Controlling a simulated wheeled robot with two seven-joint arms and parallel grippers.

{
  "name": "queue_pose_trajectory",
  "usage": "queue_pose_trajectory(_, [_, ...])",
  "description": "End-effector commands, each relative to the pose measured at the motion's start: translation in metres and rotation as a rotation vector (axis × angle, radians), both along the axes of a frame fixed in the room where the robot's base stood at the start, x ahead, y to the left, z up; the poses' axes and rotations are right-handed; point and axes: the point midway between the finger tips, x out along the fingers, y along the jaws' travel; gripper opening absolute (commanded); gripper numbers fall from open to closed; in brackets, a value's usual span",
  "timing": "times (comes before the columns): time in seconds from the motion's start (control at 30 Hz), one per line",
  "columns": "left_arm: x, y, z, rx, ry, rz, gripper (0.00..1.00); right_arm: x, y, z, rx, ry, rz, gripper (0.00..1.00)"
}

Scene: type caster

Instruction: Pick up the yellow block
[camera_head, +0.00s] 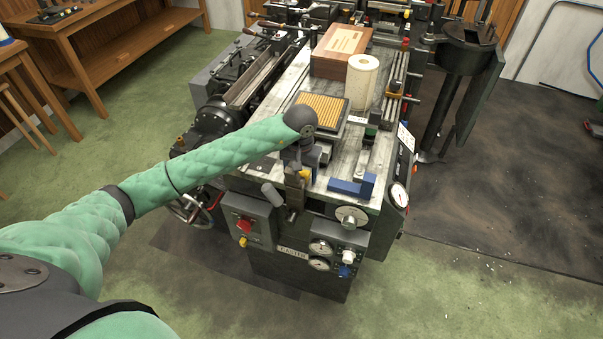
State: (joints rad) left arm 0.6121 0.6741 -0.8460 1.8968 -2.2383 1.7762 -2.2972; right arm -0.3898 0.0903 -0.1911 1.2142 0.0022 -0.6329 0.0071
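My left arm comes in from the left and reaches over the front of the type caster. Its dark wrist hangs down at the front edge of the machine top, with my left gripper (298,178) below it. A small yellow block (306,174) shows right beside the gripper. It is partly covered, and I cannot tell whether the fingers touch or hold it. The fingers are too small and dark to show whether they are open or shut. My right gripper is not in view.
The machine top (285,90) carries a tan ridged plate (323,107), a pale roll (362,80), a brown box (341,50) and a blue angled piece (352,187). A control box with a red button (244,225) and gauges (319,247) are on the front. Green floor lies clear in front.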

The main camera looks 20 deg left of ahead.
Motion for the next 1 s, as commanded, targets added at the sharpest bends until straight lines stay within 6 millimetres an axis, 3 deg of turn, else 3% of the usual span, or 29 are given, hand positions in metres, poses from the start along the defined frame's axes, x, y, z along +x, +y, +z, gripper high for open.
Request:
queue_pose_trajectory(0.27, [0.0,0.0,-0.001,0.0,-0.001,0.0,0.64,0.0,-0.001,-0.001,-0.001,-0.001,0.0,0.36])
queue_pose_trajectory(0.5, [0.0,0.0,-0.001,0.0,-0.001,0.0,0.17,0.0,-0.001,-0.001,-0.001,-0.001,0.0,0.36])
queue_pose_trajectory(0.57, [0.0,0.0,0.0,0.0,-0.001,0.0,0.09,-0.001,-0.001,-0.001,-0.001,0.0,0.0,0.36])
queue_pose_trajectory(0.93, [0.001,0.0,0.006,0.0,-0.004,0.0,0.09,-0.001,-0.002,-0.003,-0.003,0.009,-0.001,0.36])
queue_pose_trajectory(1.0, [0.002,0.0,0.012,-0.001,-0.005,0.0,0.09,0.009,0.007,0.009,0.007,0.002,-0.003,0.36])
